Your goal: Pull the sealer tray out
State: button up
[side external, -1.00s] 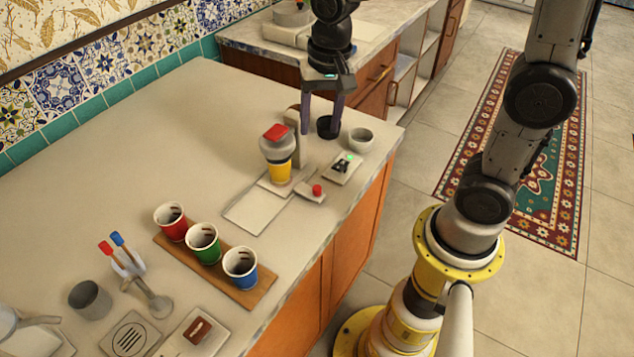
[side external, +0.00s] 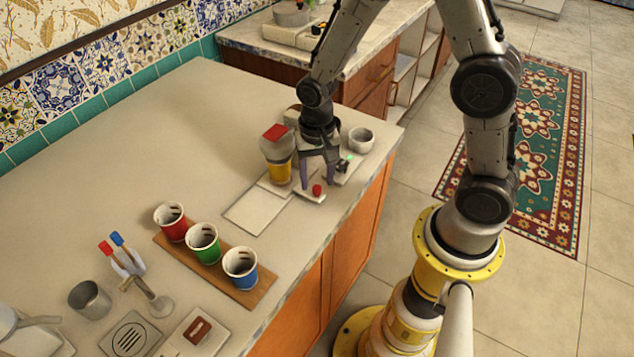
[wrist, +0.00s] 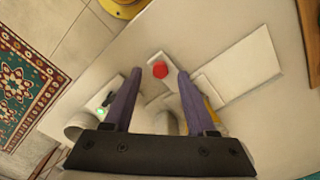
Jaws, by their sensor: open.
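The sealer (side external: 272,148) stands near the counter's right edge, with a red top and a yellow cup (side external: 281,172) under its head. A small pale plate with a red knob (side external: 317,189) lies at its right foot; the knob also shows in the wrist view (wrist: 160,70). A flat pale panel (side external: 258,208) extends in front of the sealer; I cannot tell which plate is the tray. My gripper (side external: 318,181) points down with its purple fingers open. In the wrist view, the knob appears between my fingertips (wrist: 160,73); contact cannot be told.
A grey bowl (side external: 361,140) and a small panel with a green light (side external: 345,162) lie close to my gripper's right. A wooden rack (side external: 210,262) holds red, green and blue cups at front left. The counter between rack and sealer is mostly clear.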

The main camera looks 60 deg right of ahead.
jog(key=shift+f, duration=1.1)
grip_shut()
dwell(0.7)
